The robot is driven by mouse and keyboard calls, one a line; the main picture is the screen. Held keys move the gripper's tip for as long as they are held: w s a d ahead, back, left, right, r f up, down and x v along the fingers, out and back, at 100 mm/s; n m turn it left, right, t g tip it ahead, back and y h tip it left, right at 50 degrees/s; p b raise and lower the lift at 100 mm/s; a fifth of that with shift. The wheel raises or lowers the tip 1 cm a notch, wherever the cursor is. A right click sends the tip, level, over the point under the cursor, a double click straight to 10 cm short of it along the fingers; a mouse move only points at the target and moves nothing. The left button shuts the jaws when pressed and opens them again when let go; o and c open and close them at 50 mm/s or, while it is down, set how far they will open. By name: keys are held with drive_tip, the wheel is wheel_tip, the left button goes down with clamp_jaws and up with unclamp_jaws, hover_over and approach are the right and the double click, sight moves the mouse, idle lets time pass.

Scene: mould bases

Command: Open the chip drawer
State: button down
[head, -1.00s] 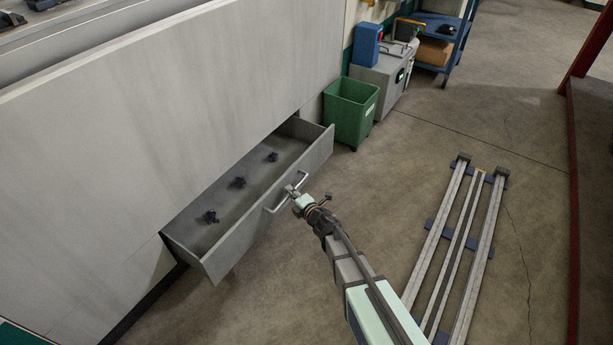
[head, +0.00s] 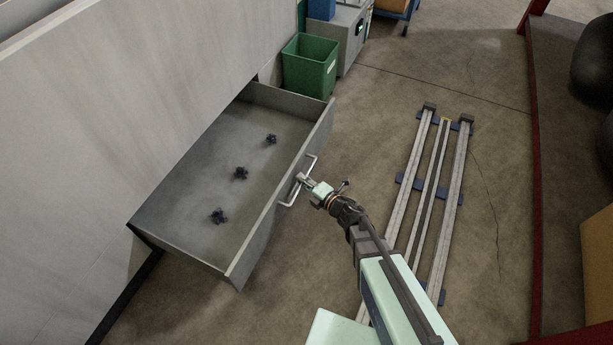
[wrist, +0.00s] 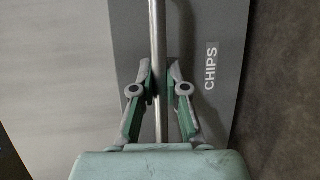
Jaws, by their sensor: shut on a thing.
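The chip drawer (head: 262,224) is a grey metal drawer low in the big grey machine body, and it stands well out from the front. Several small dark chip-like pieces, such as one (head: 241,173), lie on its floor. Its front carries a bar handle (head: 312,163) and, in the wrist view, a label reading CHIPS (wrist: 210,68). My gripper (head: 303,180) is at the handle's middle. In the wrist view its fingers (wrist: 158,88) are shut on the handle bar (wrist: 157,25) from both sides.
A green bin (head: 310,66) stands just beyond the drawer's far end, beside a grey cabinet (head: 346,37). Floor rails (head: 436,180) lie to the right. A red-edged structure (head: 535,170) stands further right. Floor between drawer and rails is open apart from my arm.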

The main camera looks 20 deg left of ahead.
drive_tip(key=c, duration=1.2)
unclamp_jaws()
drive_tip(key=v, duration=1.2)
